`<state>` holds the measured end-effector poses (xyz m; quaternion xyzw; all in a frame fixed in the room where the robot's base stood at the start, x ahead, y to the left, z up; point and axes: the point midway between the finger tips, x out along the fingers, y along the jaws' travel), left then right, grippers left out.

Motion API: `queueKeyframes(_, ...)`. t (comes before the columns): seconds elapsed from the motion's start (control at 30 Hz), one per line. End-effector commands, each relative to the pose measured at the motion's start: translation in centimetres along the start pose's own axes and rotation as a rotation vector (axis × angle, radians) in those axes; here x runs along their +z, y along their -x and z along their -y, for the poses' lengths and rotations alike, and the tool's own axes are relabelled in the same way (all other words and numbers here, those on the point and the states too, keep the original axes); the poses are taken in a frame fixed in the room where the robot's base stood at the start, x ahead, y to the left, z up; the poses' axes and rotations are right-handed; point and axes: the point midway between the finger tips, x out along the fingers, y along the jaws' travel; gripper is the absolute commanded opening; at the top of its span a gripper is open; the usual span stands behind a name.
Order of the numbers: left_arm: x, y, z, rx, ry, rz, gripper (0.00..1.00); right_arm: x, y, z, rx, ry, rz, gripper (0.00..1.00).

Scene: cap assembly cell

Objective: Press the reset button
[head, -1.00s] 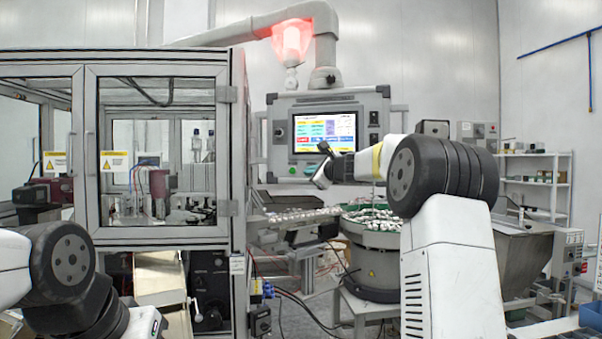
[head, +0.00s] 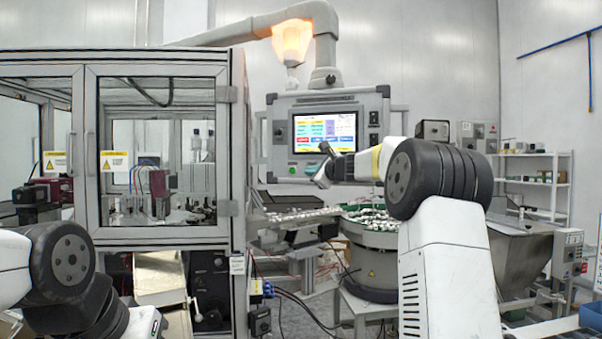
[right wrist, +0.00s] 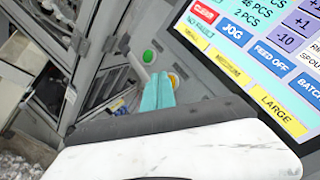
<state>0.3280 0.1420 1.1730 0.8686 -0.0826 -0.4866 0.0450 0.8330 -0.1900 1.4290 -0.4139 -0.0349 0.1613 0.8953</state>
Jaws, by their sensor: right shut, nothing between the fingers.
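My right gripper (head: 320,178) is in front of the lower edge of the control panel in the head view. In the right wrist view its two teal fingers (right wrist: 158,92) are together with nothing between them. A round yellow button (right wrist: 173,80) shows just right of the fingertips, partly hidden by them. I cannot tell whether they touch it, and no label reading reset is legible. A green button (right wrist: 148,56) is just above and left of the fingertips. The panel's touchscreen (head: 324,132) is lit. My left gripper is out of view; only its arm shows at lower left.
The glazed machine enclosure (head: 240,150) stands left of the panel. A round feeder bowl (head: 372,240) holding caps is below my right forearm, with a metal hopper (head: 520,250) to its right. A signal lamp (head: 292,42) glows amber above the panel.

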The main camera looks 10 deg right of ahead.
Motion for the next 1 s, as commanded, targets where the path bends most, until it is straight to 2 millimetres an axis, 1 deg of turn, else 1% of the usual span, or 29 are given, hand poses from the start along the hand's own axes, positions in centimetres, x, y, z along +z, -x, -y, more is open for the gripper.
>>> queueKeyframes(0.27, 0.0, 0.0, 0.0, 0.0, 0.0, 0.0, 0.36, 0.4, 0.7, -0.5, 0.0, 0.0, -0.001, 0.0)
queueKeyframes(0.57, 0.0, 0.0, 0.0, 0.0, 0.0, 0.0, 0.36, 0.6, 0.8, -0.5, -0.001, 0.0, 0.0, 0.0)
queueKeyframes(1.0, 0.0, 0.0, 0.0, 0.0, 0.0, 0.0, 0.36, 2.7, 3.7, -2.6, 0.0, 0.0, 0.001, 0.0)
